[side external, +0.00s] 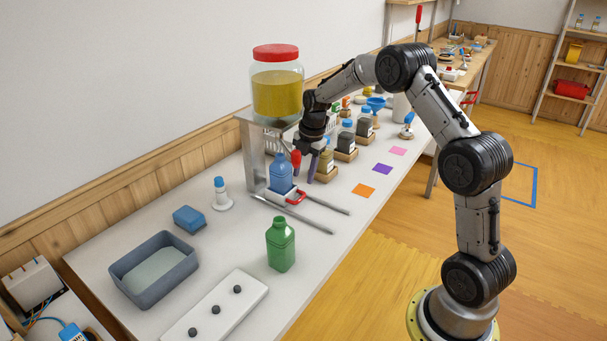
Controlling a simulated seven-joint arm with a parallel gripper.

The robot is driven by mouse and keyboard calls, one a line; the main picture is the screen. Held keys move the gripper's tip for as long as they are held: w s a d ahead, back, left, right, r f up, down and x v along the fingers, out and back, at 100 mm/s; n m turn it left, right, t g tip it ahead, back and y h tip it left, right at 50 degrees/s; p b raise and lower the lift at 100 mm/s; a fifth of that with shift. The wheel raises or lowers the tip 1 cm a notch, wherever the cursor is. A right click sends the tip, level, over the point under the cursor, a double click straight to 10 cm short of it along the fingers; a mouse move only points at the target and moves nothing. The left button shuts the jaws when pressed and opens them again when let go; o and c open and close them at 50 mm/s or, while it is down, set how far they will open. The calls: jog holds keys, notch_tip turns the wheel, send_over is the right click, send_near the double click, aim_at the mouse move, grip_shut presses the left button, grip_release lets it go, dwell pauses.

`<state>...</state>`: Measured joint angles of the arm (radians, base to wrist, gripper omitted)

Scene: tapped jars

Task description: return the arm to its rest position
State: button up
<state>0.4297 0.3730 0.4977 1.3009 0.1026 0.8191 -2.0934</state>
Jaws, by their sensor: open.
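My arm reaches from its base at the lower right over the bench, bent at the elbow. My gripper (305,165) points down, open, close to the front of the metal stand (251,155). A red piece and a purple piece show at its fingers; I cannot tell whether the red one belongs to the tap. A large jar of yellow liquid (277,92) with a red lid sits on the stand. A blue bottle (281,172) stands below the jar, just left of my gripper. The gripper does not appear to hold the bottle.
Two metal rails (291,215) run from the stand, with a red clip (296,197) by the bottle. A green bottle (281,245), grey tub (153,268), blue sponge (189,219) and white board (216,309) are nearer. Several dark jars (346,139) stand behind the gripper.

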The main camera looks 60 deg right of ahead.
jog(key=shift+s, duration=0.15)
jog(key=s+a+r+m+t, duration=0.1)
jog(key=s+a+r+m, duration=0.9)
jog(key=s+a+r, duration=0.7)
jog(key=s+a+f+m+t, duration=0.1)
jog(key=s+a+m+t, duration=0.1)
jog(key=s+m, duration=0.6)
jog(key=s+a, duration=0.1)
jog(key=s, duration=0.5)
jog(key=shift+t, duration=0.3)
